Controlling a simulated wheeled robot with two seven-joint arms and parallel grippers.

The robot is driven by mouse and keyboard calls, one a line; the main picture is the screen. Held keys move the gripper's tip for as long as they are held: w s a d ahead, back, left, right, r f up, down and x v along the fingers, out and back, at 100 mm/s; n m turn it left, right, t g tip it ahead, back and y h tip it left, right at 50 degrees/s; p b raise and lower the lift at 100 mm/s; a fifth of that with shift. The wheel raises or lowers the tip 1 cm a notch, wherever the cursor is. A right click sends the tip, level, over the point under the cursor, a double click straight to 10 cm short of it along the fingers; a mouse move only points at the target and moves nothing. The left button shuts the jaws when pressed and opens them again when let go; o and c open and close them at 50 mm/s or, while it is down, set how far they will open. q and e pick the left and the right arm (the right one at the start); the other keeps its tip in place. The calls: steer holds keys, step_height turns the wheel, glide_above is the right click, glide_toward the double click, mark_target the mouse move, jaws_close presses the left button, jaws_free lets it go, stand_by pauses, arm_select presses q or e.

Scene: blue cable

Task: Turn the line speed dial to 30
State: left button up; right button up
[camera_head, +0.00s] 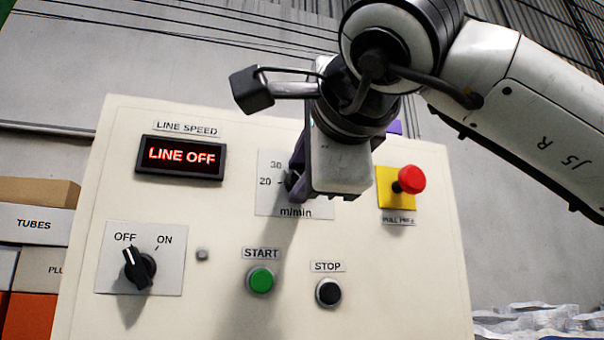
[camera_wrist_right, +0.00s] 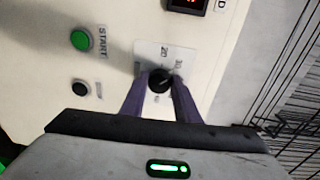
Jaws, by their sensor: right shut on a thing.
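The line speed dial is a black knob (camera_wrist_right: 160,80) on a white scale plate, which also shows in the head view (camera_head: 266,203) with 20, 30 and m/min legible. My right gripper (camera_wrist_right: 160,95) is at the dial, its purple fingers on either side of the knob and shut on it. In the head view, my right gripper (camera_head: 297,180) hides most of the knob and the right part of the scale. I cannot tell exactly where the dial points. The display (camera_head: 180,157) reads LINE OFF in red. My left gripper is not in view.
The cream panel also carries an OFF/ON switch (camera_head: 140,268) turned towards OFF, a green START button (camera_head: 261,280), a black STOP button (camera_head: 328,292) and a red emergency knob (camera_head: 411,179) right of my gripper. Stacked boxes (camera_head: 35,225) stand at left.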

steer(key=o, duration=1)
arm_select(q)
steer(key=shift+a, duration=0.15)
arm_select(e)
steer(key=shift+o, duration=0.2)
arm_select(q)
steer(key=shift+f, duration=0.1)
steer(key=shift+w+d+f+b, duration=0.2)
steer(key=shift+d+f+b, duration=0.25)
steer(key=shift+b, duration=0.65)
arm_select(e)
steer(key=v, duration=1)
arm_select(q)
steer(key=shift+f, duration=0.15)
arm_select(e)
steer(key=shift+s, duration=0.15)
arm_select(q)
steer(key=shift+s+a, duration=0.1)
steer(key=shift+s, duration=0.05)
